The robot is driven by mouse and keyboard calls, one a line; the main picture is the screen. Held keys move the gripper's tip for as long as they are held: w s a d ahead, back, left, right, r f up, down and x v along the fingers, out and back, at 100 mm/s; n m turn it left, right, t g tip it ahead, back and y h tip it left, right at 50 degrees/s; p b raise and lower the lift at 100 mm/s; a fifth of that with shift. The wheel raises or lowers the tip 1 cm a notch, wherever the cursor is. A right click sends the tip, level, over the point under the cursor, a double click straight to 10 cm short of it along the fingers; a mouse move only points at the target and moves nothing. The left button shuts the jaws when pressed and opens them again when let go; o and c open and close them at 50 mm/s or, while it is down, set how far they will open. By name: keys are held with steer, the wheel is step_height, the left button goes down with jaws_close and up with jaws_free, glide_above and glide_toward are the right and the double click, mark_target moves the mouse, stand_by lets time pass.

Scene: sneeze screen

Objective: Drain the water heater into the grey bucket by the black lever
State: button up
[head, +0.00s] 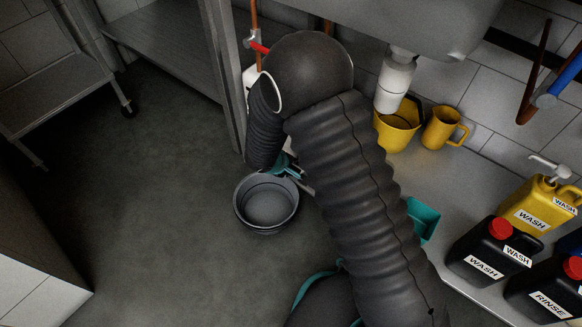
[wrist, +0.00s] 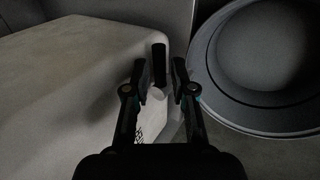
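In the wrist view my gripper (wrist: 160,76) is open. The short black lever (wrist: 159,56) stands between its two fingertips, with a gap visible on both sides. A white piece shows below the lever, close to the pale water heater body (wrist: 75,75) at left. The grey bucket (wrist: 225,100) is at right in that view. In the head view the grey bucket (head: 266,203) stands on the floor and looks empty. My gripper (head: 287,168) shows only partly there, just above the bucket's rim. My sleeved arm hides the lever and most of the heater (head: 252,78).
A red-handled valve (head: 258,47) sits on a copper pipe above the heater. A yellow bucket (head: 396,134), a yellow jug (head: 443,127) and several jerrycans (head: 487,255) stand at right. A steel shelf (head: 165,45) is at upper left. The left floor is clear.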

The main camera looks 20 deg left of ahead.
jaws_close()
steer(key=shift+a, duration=0.1)
steer(key=shift+s+a+m+g+h, duration=0.15)
steer(key=shift+a+m+g+h, duration=0.8)
steer(key=shift+m, duration=1.4)
steer(key=shift+s+a+m+g+h, duration=0.1)
steer(key=shift+a+m+g+h, duration=0.4)
steer(key=shift+m+g, duration=1.35)
steer(key=shift+s+a+m+g+h, duration=0.15)
steer(key=shift+a+m+g+h, duration=0.5)
steer(key=shift+m, duration=2.25)
